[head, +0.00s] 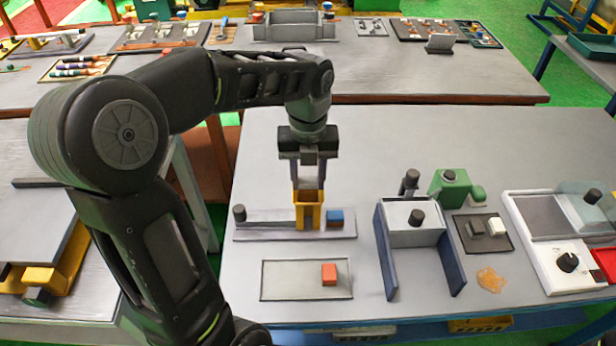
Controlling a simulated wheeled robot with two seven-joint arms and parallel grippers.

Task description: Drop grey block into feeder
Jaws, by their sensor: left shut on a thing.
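My left gripper (308,180) points straight down, directly above the yellow open-topped feeder (307,215). Its fingers are shut on the grey block, which is hard to make out between the fingertips against the grey table. The fingertips are at about the feeder's top opening in this view; the exact height gap cannot be told. The feeder stands upright on a light grey base plate (265,225). A blue block (335,217) sits on the plate just right of the feeder. My right gripper is not in view.
A black knob (239,213) stands at the plate's left end. A red block (329,274) lies on a pale tray (290,283) in front. A grey fixture with blue walls (385,250) stands to the right, beside a dark pad (470,243) with small blocks.

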